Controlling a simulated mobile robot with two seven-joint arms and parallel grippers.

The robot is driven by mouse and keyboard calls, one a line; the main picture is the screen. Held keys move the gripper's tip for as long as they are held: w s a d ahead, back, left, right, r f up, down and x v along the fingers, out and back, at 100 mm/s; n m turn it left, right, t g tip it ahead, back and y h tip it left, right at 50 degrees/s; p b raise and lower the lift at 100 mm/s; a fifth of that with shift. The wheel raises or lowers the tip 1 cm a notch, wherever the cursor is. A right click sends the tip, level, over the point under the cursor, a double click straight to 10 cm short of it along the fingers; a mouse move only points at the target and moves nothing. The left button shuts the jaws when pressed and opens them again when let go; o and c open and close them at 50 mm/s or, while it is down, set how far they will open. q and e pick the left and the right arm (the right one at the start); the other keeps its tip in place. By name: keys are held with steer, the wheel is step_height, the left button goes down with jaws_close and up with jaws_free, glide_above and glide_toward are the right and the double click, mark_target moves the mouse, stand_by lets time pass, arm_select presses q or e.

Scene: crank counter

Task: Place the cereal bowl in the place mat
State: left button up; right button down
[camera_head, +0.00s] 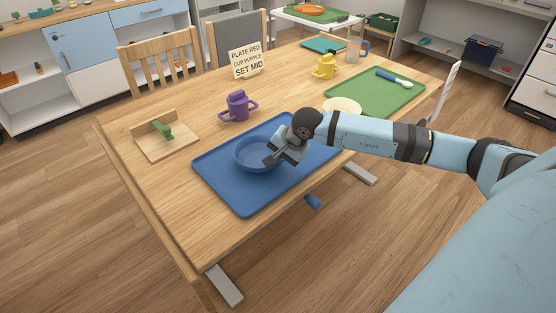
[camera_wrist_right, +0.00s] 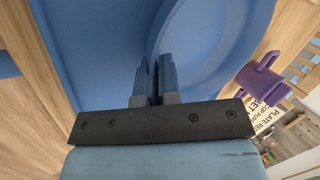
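The blue cereal bowl (camera_head: 254,157) is upright over the blue place mat (camera_head: 221,192), within its outline in the head view. Whether its base touches the mat is hard to tell. My right gripper (camera_head: 272,158) is at the bowl's right side. In the right wrist view its fingers (camera_wrist_right: 156,80) are nearly together, with the rim of the bowl (camera_wrist_right: 212,35) running in between them. The mat (camera_wrist_right: 85,45) fills the left of that view. My left gripper is not in view.
A purple cup (camera_head: 237,106) stands behind the mat, and a wooden board with a green item (camera_head: 165,134) lies to the left. A sign (camera_head: 246,63), a yellow cup (camera_head: 323,67) and a green mat (camera_head: 385,97) are farther back. The table's front left is bare.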

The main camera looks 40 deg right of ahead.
steer(key=shift+f, duration=0.1)
steer(key=c, duration=1.8)
jaws_free()
steer(key=shift+f, duration=0.25)
steer(key=o, duration=0.5)
steer(key=shift+c, duration=0.2)
steer(key=shift+r, duration=0.2)
